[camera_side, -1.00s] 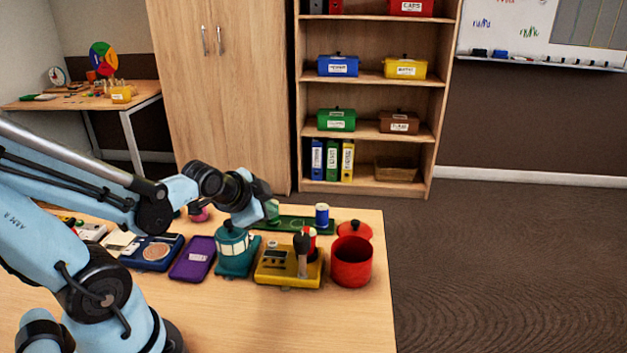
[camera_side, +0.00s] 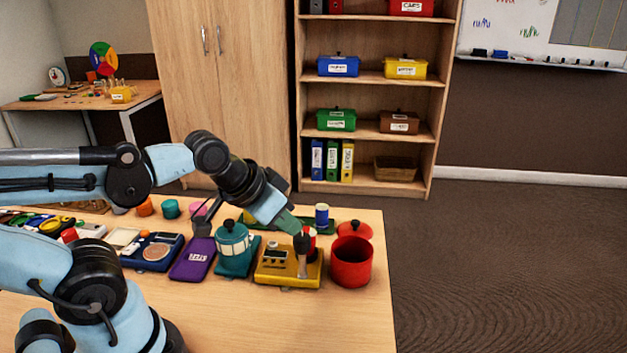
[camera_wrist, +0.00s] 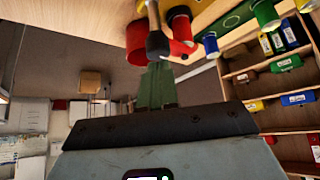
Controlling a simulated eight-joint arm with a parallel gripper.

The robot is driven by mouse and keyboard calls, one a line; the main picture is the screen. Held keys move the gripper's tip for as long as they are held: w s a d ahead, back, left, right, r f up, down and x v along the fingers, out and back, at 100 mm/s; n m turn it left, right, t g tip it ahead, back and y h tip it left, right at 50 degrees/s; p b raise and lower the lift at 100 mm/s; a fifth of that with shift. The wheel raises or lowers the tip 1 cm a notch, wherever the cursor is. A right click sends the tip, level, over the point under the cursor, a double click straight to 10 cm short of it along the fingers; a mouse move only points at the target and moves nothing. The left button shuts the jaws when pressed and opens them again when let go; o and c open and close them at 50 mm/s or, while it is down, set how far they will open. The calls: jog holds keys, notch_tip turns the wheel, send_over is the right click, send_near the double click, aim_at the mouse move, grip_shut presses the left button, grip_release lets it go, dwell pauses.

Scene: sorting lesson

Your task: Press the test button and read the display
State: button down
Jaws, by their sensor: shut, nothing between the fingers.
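A yellow device (camera_side: 273,279) sits near the right end of the table in the side view. A small dark panel (camera_side: 275,255) is on its top; I cannot read anything on it. A dark-knobbed grey piece (camera_side: 303,264) stands upright at its right side, with a red part (camera_side: 311,252) beside it. I cannot tell which part is the test button. My gripper (camera_side: 297,228) is shut and empty, its green fingers slanting down just above the knob. In the wrist view my shut fingertips (camera_wrist: 158,66) are close to the knobbed piece (camera_wrist: 157,43); contact is unclear.
A red pot (camera_side: 351,265) stands right of the device, its red lid (camera_side: 355,230) behind it. A teal lantern-like thing (camera_side: 233,262) stands close on the left, then a purple slab (camera_side: 190,266). A blue spool (camera_side: 322,214) is behind. The table's front is clear.

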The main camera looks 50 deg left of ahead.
dwell(0.3)
notch_tip(320, 180, up, 4)
jog(key=f+n+g, duration=0.1)
jog(key=n+g, duration=0.5)
jog(key=n, duration=2.1)
send_over(272, 243)
jog(key=shift+s+d+r, duration=0.15)
jog(key=shift+s+r, duration=0.1)
jog(key=shift+s, duration=0.2)
jog(key=shift+f, duration=0.1)
jog(key=f, duration=1.3)
jog(key=shift+w+f, duration=0.35)
jog(key=shift+f, duration=0.05)
